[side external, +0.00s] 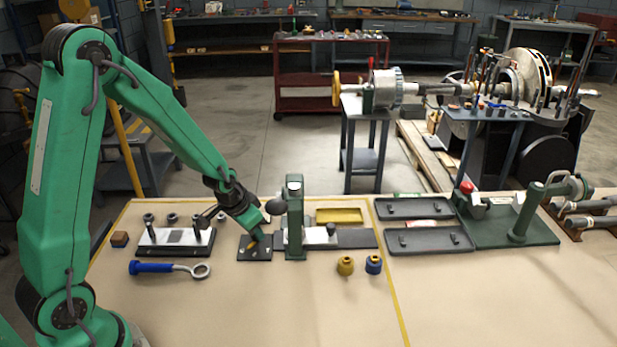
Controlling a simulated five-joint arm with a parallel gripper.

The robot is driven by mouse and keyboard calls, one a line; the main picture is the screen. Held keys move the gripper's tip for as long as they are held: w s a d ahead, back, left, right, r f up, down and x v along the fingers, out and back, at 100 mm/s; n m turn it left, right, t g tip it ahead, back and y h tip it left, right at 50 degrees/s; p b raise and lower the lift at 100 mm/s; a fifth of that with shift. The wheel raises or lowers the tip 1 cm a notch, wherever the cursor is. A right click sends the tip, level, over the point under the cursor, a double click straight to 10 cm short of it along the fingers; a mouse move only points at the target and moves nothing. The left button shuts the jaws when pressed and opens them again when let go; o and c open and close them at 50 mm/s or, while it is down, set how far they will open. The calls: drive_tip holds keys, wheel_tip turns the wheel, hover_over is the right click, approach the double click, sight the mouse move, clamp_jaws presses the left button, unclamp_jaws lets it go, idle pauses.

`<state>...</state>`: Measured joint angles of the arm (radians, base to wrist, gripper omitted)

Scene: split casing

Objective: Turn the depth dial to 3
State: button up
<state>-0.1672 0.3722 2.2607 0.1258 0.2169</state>
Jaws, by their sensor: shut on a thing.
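My gripper (257,235) reaches down from the left onto a small dark plate (246,256) on the bench. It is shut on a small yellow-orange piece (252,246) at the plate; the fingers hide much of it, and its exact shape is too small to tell. Just right of the plate stands a green upright stand (295,240) with a pale round face (294,183) at its top and a dark rounded knob (275,207) on its left side. I cannot tell which part is the depth dial, and no numbers are readable.
A blue-handled ring tool (152,268) lies in front. Yellow (345,266) and blue (374,265) knobs stand right, near black trays (428,241). The bench front is clear.

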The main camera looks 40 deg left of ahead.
drive_tip(key=shift+a, duration=0.15)
drive_tip(key=o, duration=1)
drive_tip(key=shift+c, duration=0.2)
drive_tip(key=shift+r, duration=0.1)
drive_tip(key=v, duration=0.7)
drive_tip(key=shift+r, duration=0.25)
drive_tip(key=shift+s, duration=0.15)
